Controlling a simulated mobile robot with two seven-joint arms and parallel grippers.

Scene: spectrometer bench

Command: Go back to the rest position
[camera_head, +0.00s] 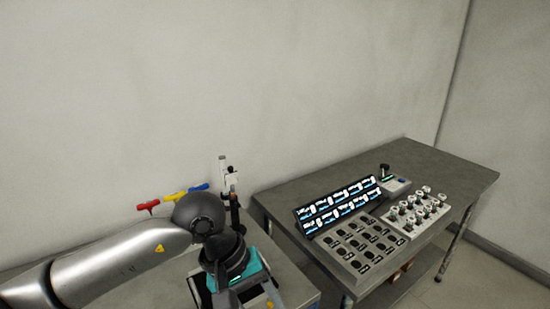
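My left arm (125,262) comes in from the lower left, and its dark wrist (222,255) points down over the left bench. My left gripper is at the lower end of this wrist, where its fingers do not show clearly. I cannot tell whether it is open or shut, or whether it holds anything. A teal-topped item (252,270) shows right beside and partly behind the wrist. My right gripper is not in view.
Red, yellow and blue handles (173,197) and a thin upright stand (228,172) are behind the arm. The right table (440,170) bears a label panel (338,205), a rack with dark holes (345,262), a rack of white-capped vials (416,212) and a small device (394,185). Its back is clear.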

